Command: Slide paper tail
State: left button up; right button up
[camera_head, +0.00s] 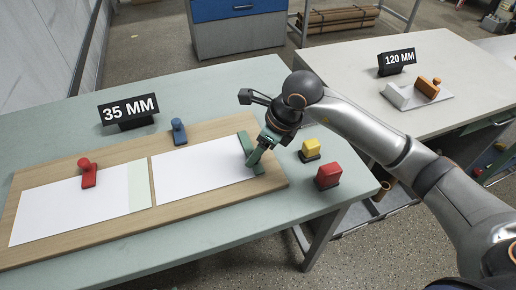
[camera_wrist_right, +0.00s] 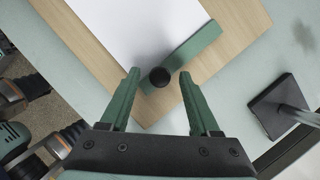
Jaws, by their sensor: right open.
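A wooden board (camera_head: 155,222) on the near table bears two white sheets. The left paper (camera_head: 60,215) has a pale green strip along its right end. The right paper (camera_head: 190,170) is plain white where visible. A green bar (camera_head: 245,141) with a black knob lies across the right paper's right end; it also shows in the right wrist view (camera_wrist_right: 203,42). My right gripper (camera_head: 255,158) is over this bar. In the wrist view its green fingers (camera_wrist_right: 160,76) are open, one on each side of the black knob, with gaps visible. My left gripper is not in view.
A red-handled tool (camera_head: 88,177) stands on the left paper. A 35 MM sign (camera_head: 128,110) stands behind. A second table (camera_head: 450,60) is at right.

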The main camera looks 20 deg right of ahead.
grip_shut()
dwell(0.6)
dwell(0.9)
